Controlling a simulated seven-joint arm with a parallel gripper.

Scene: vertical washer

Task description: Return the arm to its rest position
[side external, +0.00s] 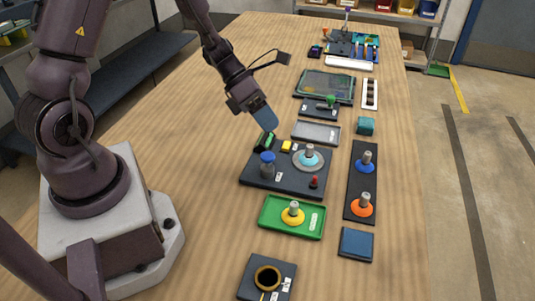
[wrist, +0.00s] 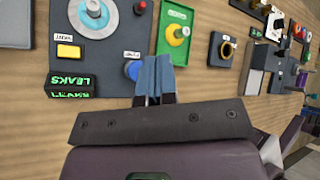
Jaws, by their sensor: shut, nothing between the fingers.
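My gripper (side external: 265,117) hangs above the table, just behind the dark station board (side external: 255,180), tips pointing down and empty. In the wrist view its blue fingers (wrist: 153,78) are pressed together. The board carries a pale disc with a cyan ring (side external: 308,157) around a metal post, a blue-topped jar (side external: 267,165), a yellow button (side external: 286,146), a small red-topped knob (side external: 314,183) and a display (side external: 264,141). In the wrist view the display (wrist: 72,82) shows "LEAKS" in green. The fingertips appear beside the blue jar top (wrist: 132,70); the gap in height is unclear.
A green tray (side external: 270,217) holds a yellow ring (side external: 293,216) on a post. A dark strip (side external: 361,187) has blue and orange rings on posts. A blue pad (side external: 356,244) and a black cup holder (side external: 251,281) lie nearer.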

